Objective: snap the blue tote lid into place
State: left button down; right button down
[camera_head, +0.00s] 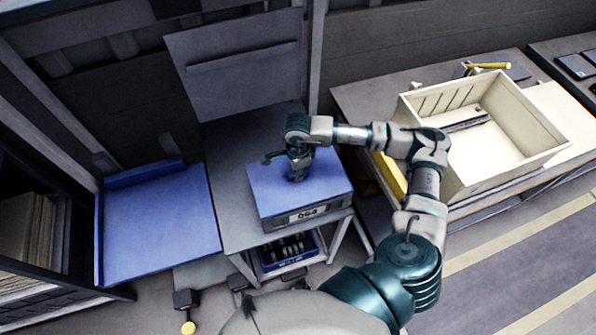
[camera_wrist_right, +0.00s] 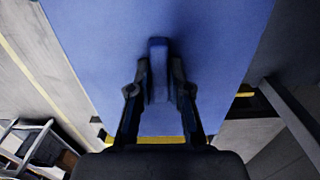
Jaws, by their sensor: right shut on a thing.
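The blue tote lid (camera_head: 325,178) lies on top of a grey tote (camera_head: 307,211) with a "664" label, on a grey bench. My right gripper (camera_head: 297,176) comes down from above onto the lid. In the right wrist view the blue lid (camera_wrist_right: 110,45) fills the middle, and my right gripper (camera_wrist_right: 159,75) is shut on its raised blue handle (camera_wrist_right: 158,60). In the head view my wrist hides the handle. I cannot tell whether the lid's edges are fully seated. My left gripper is not in view.
A blue panel (camera_head: 160,225) stands on the left beside shelving. A cream open crate (camera_head: 540,150) sits on the right-hand table with a yellow-handled tool (camera_head: 488,66). A blue bin (camera_head: 288,250) is under the bench. The bench behind the tote (camera_head: 235,140) is clear.

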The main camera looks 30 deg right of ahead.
jog(key=shift+f+b, duration=0.65)
jog(key=shift+b, duration=0.1)
dwell(1.2)
jog(key=c, duration=1)
grip_release()
jog(key=shift+r, duration=0.15)
notch_tip(320, 180, up, 12)
jog(key=shift+w+f, duration=0.1)
jog(key=shift+f, duration=0.1)
